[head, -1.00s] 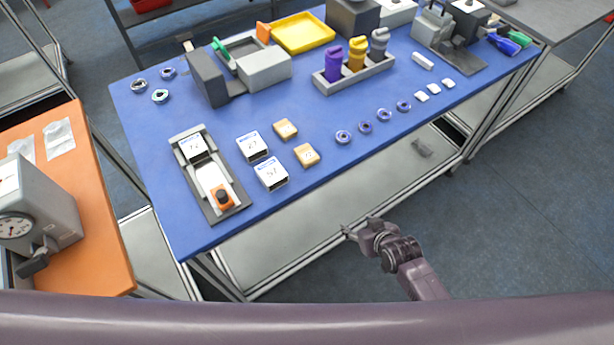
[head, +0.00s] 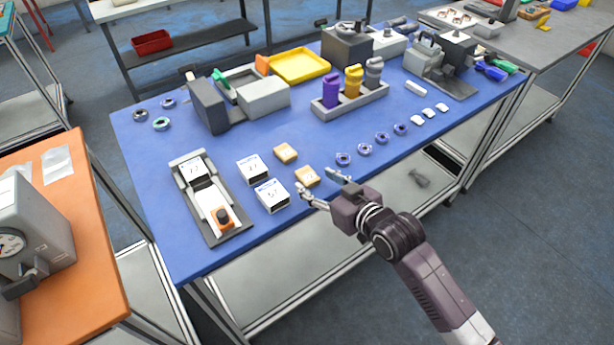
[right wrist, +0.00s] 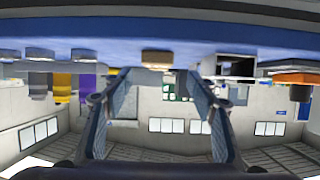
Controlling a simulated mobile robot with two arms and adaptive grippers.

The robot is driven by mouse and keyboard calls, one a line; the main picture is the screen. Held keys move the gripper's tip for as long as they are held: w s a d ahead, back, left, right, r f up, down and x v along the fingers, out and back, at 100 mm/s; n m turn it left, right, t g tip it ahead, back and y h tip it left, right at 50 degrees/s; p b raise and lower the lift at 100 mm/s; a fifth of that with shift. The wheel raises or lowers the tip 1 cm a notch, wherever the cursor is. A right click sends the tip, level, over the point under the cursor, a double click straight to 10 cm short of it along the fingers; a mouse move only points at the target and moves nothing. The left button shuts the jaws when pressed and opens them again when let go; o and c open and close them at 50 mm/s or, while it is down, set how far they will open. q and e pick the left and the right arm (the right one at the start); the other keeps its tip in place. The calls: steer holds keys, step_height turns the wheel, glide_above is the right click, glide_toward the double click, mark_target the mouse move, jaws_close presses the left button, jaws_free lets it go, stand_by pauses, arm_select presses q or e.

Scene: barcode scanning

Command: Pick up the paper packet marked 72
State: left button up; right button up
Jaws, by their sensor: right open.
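A white packet (head: 193,169) lies at the far end of the grey scanning stand (head: 209,198) at the table's left; its mark reads like 72 in the earlier head view but is blurred now. Two similar white packets, one farther back (head: 252,169) and one nearer (head: 272,196), lie right of the stand. My right gripper (head: 319,185) is open and empty, at the table's front edge, right of the nearer white packet and close to a tan block (head: 307,176). In the right wrist view its fingers (right wrist: 162,88) are spread with nothing between them. My left gripper is not in view.
Another tan block (head: 285,153) lies behind the first. An orange-and-black piece (head: 222,217) sits on the stand's near end. Ring-shaped parts (head: 344,159) lie right of the blocks. A grey machine (head: 208,106) and a bottle rack (head: 350,101) stand behind.

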mark_target(306, 173)
steer(key=shift+w+a, duration=0.15)
steer(key=shift+w, duration=0.25)
steer(key=p+x, duration=0.1)
steer(key=x, duration=0.2)
steer(key=shift+w+f, duration=0.15)
steer(key=shift+f, duration=0.1)
steer(key=shift+w+a+f, duration=0.15)
steer(key=shift+w+f, duration=0.05)
steer(key=shift+w, duration=0.15)
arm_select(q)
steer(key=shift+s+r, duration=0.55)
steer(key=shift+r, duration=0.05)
arm_select(e)
steer(key=shift+c, duration=0.3)
steer(key=c, duration=1.2)
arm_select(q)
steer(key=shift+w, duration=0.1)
